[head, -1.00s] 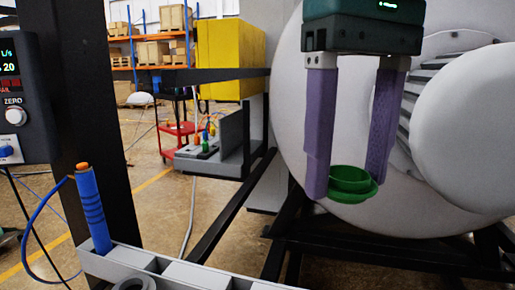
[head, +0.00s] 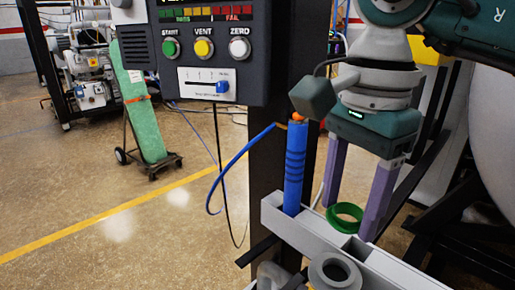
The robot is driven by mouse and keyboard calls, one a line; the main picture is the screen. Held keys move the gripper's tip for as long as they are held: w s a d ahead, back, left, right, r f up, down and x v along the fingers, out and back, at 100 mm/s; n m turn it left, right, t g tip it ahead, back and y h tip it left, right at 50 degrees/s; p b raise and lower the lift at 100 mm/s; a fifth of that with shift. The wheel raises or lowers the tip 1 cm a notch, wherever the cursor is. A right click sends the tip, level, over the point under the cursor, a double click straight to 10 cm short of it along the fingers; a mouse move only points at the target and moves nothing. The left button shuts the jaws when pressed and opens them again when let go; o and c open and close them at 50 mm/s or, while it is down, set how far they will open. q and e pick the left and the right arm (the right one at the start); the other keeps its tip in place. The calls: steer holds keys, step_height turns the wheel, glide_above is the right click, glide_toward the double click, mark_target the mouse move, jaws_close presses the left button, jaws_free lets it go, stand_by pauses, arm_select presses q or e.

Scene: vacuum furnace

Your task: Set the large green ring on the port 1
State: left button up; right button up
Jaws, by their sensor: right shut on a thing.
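The green ring (head: 337,221) is held between the purple fingers of my right gripper (head: 350,220), in the lower right of the head view. The gripper points down, and the ring appears over or just behind the grey tray (head: 292,228); I cannot tell whether it touches it. The pale furnace body (head: 492,125) shows only at the right edge. I cannot make out a port marked 1. My left gripper is not in view.
A blue handheld probe (head: 294,170) with an orange tip and blue hose stands at the tray's left end. A grey ring (head: 318,275) is near the bottom. A control panel (head: 212,70) hangs above left.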

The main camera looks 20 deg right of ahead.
mark_target(335, 273)
steer(key=shift+d+f+m, duration=0.25)
steer(key=shift+f+m, duration=0.35)
steer(key=shift+f, duration=0.1)
steer(key=shift+f+b, duration=2.35)
steer(key=shift+f, duration=1.1)
steer(key=shift+f+b, duration=0.5)
steer(key=shift+b, duration=0.1)
steer(key=o, duration=1.4)
steer(key=shift+f, duration=0.1)
